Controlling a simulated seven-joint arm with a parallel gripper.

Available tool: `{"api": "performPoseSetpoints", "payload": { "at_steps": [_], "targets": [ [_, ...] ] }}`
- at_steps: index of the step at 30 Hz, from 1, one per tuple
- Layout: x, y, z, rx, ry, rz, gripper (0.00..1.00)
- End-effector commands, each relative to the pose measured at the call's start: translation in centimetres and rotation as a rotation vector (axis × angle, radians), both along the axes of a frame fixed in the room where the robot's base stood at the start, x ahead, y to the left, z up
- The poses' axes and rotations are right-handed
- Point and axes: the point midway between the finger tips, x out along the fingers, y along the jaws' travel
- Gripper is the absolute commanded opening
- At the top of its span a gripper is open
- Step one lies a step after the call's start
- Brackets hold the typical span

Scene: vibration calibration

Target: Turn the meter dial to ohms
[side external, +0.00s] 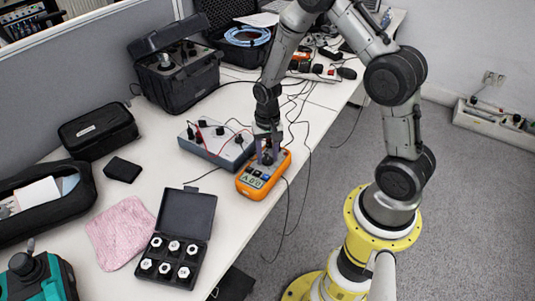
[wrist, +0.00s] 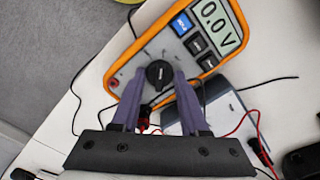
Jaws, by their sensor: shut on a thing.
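The orange meter (side external: 264,174) lies flat on the white table near its right edge. In the wrist view the meter (wrist: 124,70) shows a display reading 0.0V, a blue button and dark buttons. Its round black dial (wrist: 159,74) sits in the middle of the grey face. My gripper (wrist: 160,82) is over the meter, with its two purple fingers shut on the dial, one on each side. In the side view my gripper (side external: 269,158) points down onto the meter, and the dial is mostly hidden behind the fingers.
A grey box (side external: 216,143) with cables stands left of the meter. An open black case (side external: 180,235) with several silver pieces and a pink cloth (side external: 120,232) lie nearer the camera. Black and red leads run around the meter. The table's right edge is close by.

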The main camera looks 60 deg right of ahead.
Motion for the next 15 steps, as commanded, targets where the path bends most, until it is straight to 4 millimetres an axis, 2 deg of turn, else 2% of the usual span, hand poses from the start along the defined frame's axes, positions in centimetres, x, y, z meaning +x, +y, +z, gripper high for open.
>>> {"api": "performPoseSetpoints", "payload": {
  "at_steps": [15],
  "targets": [
    [0.1, 0.04, 0.03, 0.0, -0.001, -0.062, 0.0]
  ]
}}
